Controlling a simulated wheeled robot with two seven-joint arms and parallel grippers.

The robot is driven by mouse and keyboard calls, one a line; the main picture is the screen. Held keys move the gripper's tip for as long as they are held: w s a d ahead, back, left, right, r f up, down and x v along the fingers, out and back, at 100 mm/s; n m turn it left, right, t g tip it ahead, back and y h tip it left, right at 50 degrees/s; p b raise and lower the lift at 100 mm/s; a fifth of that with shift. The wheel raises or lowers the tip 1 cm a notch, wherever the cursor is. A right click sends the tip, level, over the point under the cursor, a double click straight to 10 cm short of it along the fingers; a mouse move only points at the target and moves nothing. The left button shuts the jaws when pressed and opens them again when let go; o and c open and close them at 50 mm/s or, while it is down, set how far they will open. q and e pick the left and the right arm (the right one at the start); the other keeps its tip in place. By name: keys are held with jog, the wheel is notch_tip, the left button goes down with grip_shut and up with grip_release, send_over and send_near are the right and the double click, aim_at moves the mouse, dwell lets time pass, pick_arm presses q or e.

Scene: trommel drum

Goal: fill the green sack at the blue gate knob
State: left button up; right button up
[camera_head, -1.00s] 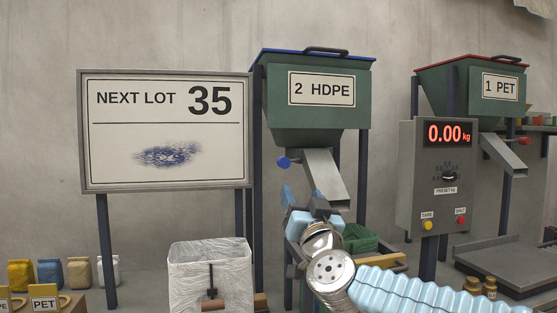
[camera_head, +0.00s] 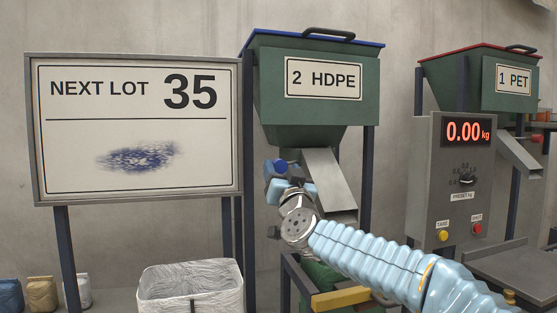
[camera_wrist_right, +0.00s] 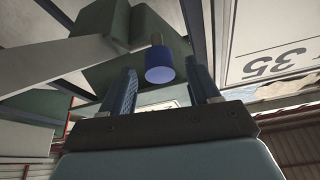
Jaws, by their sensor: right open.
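The blue gate knob (camera_head: 281,166) is on the left side of the green 2 HDPE hopper (camera_head: 312,105), beside its grey chute (camera_head: 330,181). My right gripper (camera_head: 290,176) is at the knob in the head view. In the right wrist view the knob (camera_wrist_right: 159,65) stands between the two blue fingers of my open right gripper (camera_wrist_right: 162,88), near the fingertips; I cannot tell whether they touch it. The green sack (camera_head: 322,276) is below the chute, mostly hidden behind my right arm. My left gripper is not in view.
A lined white bin (camera_head: 190,285) stands in front of the NEXT LOT 35 board (camera_head: 138,128). The scale panel (camera_head: 448,185) reads 0.00 kg, right of my right arm. The red-rimmed 1 PET hopper (camera_head: 488,80) is behind it. Several small sacks (camera_head: 42,294) stand at lower left.

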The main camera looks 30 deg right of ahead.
aim_at(278, 162)
jog(key=shift+x, duration=2.35)
jog(key=shift+c, duration=0.4)
grip_shut()
